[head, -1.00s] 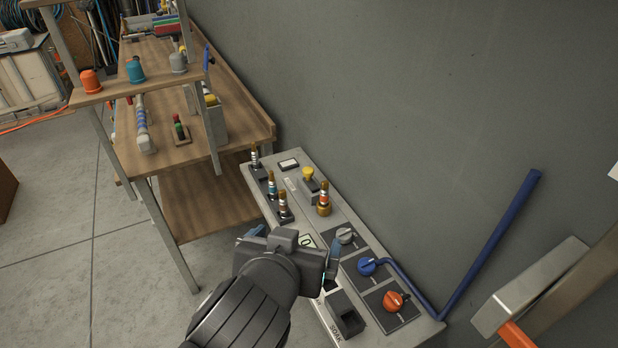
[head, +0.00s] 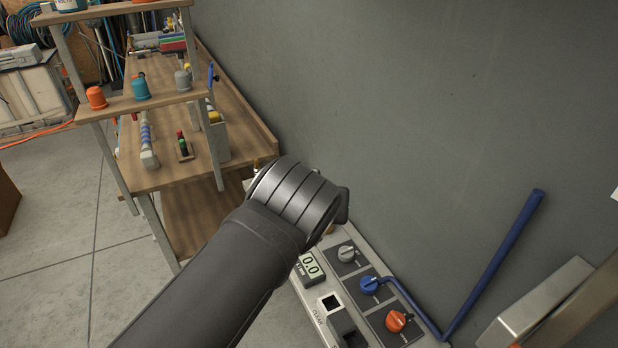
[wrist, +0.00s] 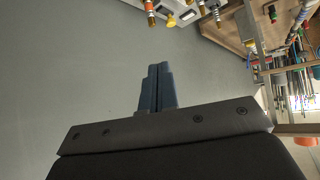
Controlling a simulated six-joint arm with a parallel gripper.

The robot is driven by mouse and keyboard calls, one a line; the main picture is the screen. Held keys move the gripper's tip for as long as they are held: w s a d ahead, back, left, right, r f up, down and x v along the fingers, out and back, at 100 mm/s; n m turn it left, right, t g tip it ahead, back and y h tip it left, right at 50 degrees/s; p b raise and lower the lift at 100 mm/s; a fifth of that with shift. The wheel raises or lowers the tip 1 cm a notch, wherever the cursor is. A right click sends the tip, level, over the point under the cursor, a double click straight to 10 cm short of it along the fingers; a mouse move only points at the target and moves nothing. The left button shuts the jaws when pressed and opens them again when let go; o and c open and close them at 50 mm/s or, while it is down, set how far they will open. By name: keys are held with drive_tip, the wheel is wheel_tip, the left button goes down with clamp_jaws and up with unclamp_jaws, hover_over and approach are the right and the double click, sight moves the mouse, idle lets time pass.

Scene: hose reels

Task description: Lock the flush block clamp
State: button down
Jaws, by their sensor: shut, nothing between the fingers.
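The grey panel (head: 318,270) along the wall is partly hidden behind my arm in the head view. A yellow-topped part (wrist: 171,20) shows at the top of the wrist view, beside brass fittings with coloured bands (wrist: 150,12); I cannot tell for sure whether it is the flush block clamp. The head view hides that end of the panel. My gripper (wrist: 158,68) has its dark blue fingers together, with nothing between them. The fingers are apart from the yellow part, with grey wall behind them. In the head view my arm covers the fingers.
Grey, blue (head: 369,285) and orange (head: 397,321) knobs and a 0.0 display (head: 311,266) are on the panel. A bent blue pipe (head: 492,265) rises at the right. The wooden bench (head: 190,172) with a shelf above stands at the left. Bare wall lies behind.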

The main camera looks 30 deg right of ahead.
drive_tip(key=w+d+n+g+y, duration=0.2)
drive_tip(key=w+d, duration=0.6)
drive_tip(key=w, duration=0.4)
drive_tip(key=w+d+f+g+y, duration=0.1)
drive_tip(key=w+d+f, duration=0.1)
drive_tip(key=w+f, duration=0.2)
drive_tip(key=w+d+f+n+g+y, duration=0.1)
drive_tip(key=w+d+f, duration=0.2)
drive_tip(key=w, duration=0.8)
drive_tip(key=shift+f+n, duration=0.3)
drive_tip(key=shift+f, duration=0.55)
drive_tip(key=x, duration=1)
drive_tip(key=shift+s+a+f, duration=0.1)
drive_tip(key=shift+s, duration=0.05)
drive_tip(key=shift+s+a, duration=0.15)
drive_tip(key=shift+s, duration=0.45)
drive_tip(key=shift+s+a, duration=0.15)
drive_tip(key=shift+s, duration=0.45)
drive_tip(key=shift+s+a, duration=0.2)
drive_tip(key=shift+s, duration=0.5)
